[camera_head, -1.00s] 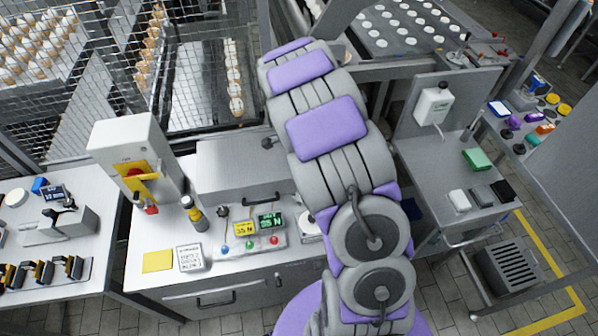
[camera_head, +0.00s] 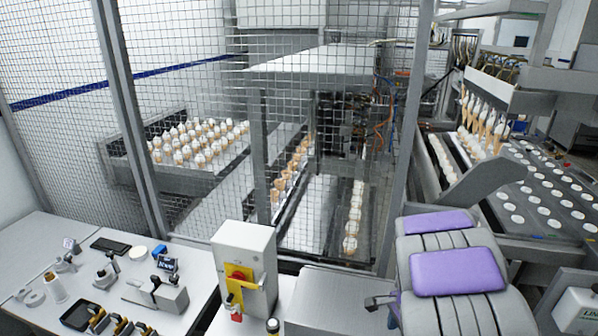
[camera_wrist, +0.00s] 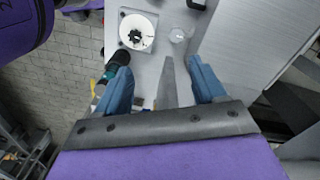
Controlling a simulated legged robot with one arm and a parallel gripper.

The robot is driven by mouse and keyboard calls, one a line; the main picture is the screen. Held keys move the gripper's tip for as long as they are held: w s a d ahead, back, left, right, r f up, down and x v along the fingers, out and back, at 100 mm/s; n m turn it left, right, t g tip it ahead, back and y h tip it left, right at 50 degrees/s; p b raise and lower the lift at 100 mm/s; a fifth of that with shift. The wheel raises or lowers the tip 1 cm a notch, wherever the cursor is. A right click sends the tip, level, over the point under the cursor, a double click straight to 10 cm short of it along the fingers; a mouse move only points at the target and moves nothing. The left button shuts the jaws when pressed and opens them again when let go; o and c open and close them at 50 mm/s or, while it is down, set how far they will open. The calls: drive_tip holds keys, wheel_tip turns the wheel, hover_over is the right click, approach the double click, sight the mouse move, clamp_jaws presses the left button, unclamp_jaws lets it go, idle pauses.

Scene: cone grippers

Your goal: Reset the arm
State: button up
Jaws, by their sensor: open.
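My gripper (camera_wrist: 162,84) shows in the wrist view with its two blue fingers spread apart and nothing held between them. It hangs over a light grey worktop (camera_wrist: 152,68), and a grey pointed bar shows between the fingers. My arm (camera_head: 455,275), grey with purple pads, rises at the lower right of the head view. Its lower links and the gripper are out of that view.
A white disc (camera_wrist: 137,32) on a square plate lies on the worktop beyond the fingers. A mesh fence (camera_head: 200,130) closes off rows of cones (camera_head: 198,143). A bench (camera_head: 40,250) holds small tools.

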drive_tip(key=s+a+r+n+b, duration=0.1)
drive_tip(key=s+a+r+n, duration=0.2)
drive_tip(key=s, duration=0.6)
drive_tip(key=s+a+r+n+g+b, duration=0.1)
drive_tip(key=s+a+r+n, duration=0.2)
drive_tip(key=s+n, duration=0.5)
drive_tip(key=s+a+r+n+b, duration=0.1)
drive_tip(key=s+a+r+n, duration=0.3)
drive_tip(key=s, duration=0.8)
drive_tip(key=shift+a+n+g, duration=0.3)
drive_tip(key=shift+a+n, duration=0.4)
drive_tip(key=shift+a, duration=0.15)
